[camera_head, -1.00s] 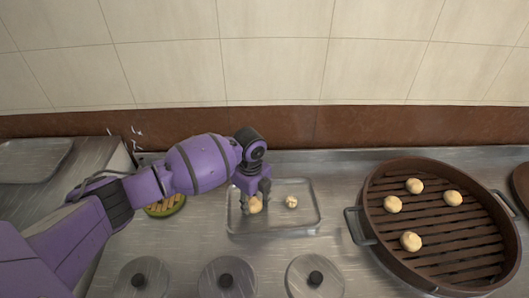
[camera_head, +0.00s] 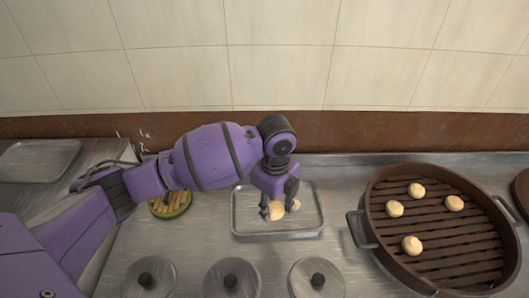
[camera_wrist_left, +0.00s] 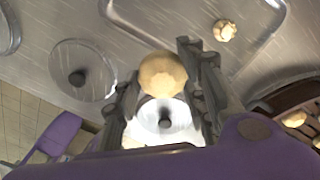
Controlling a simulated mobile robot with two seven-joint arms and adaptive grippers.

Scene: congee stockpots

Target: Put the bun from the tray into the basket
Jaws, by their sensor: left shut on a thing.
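My left gripper (camera_head: 279,206) is shut on a pale round bun (camera_head: 276,211) and holds it over the metal tray (camera_head: 236,222). The held bun also shows between the fingers in the left wrist view (camera_wrist_left: 162,74). A second bun (camera_head: 295,204) lies on the tray, partly hidden behind a finger in the head view; it shows clear of the gripper in the wrist view (camera_wrist_left: 224,31). The large round brown basket (camera_head: 447,239) with a slatted floor stands to the right, with several buns inside. My right gripper is not in view.
Lidded round pots (camera_head: 232,279) line the front of the steel counter. A small green-rimmed round basket (camera_head: 170,213) sits left of the tray, partly behind my arm. The big basket's side handle (camera_head: 360,229) sticks out towards the tray. A tiled wall stands behind.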

